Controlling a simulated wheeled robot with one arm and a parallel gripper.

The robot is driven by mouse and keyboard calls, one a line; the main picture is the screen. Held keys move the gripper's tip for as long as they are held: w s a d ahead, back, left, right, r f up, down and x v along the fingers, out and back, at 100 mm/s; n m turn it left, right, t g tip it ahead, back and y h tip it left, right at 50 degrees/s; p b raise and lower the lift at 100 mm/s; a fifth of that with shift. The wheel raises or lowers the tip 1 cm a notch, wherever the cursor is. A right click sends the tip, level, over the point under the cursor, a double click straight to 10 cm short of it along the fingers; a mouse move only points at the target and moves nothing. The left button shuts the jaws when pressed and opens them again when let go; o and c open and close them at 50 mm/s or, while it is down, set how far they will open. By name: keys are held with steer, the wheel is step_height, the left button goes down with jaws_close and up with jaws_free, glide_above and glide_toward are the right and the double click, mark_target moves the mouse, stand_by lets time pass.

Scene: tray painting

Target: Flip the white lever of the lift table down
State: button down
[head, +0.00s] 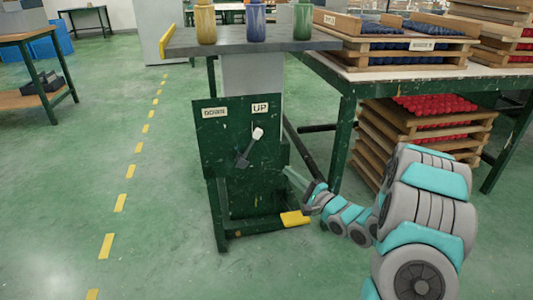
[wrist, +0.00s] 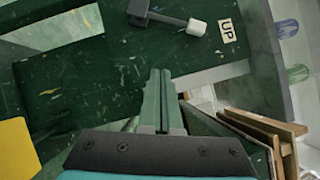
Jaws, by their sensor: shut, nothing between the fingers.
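The lift table's green panel (head: 218,135) carries a DOWN label (head: 214,112) on the left and an UP label (head: 261,108) on the right. The lever's white knob (head: 258,133) points up and right, toward UP, on a dark arm (head: 246,151). In the wrist view the white knob (wrist: 196,27) lies beyond and a little right of my fingertips, near the UP label (wrist: 227,31). My gripper (head: 288,172) is low and right of the lever, by the panel's right edge. In the wrist view my gripper (wrist: 158,74) is shut and empty, apart from the lever.
Yellow, blue and green bottles stand on the lift table's top (head: 270,44). A yellow pedal (head: 295,218) sits at its base. Stacked wooden trays (head: 395,65) fill the green workbench at right, with more trays (head: 420,135) beneath.

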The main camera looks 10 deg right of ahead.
mark_target(251, 145)
steer(key=shift+s+d+r+m+t+y, duration=0.2)
steer(key=shift+s+m+t+y, duration=0.05)
steer(key=shift+s+m, duration=0.15)
steer(key=shift+s+d+r+m+t+y, duration=0.15)
steer(key=shift+s+m+t+y, duration=0.15)
steer(key=shift+s, duration=0.1)
steer(key=shift+w+a, duration=0.1)
steer(key=shift+s+a+r+x, duration=0.15)
steer(key=shift+s+a+x, duration=0.15)
steer(key=shift+x, duration=1.8)
steer(key=shift+s+a+r+x, duration=0.2)
steer(key=shift+a+x, duration=0.2)
steer(key=shift+x, duration=1.7)
steer(key=shift+s+a+r+x, duration=0.15)
steer(key=shift+s+a+x, duration=0.2)
steer(key=shift+x, duration=1.75)
steer(key=shift+w+r, duration=0.1)
steer(key=shift+r, duration=0.05)
steer(key=shift+a+r+n+g+p, duration=0.15)
steer(key=shift+n+g+p, duration=0.2)
steer(key=shift+n, duration=0.15)
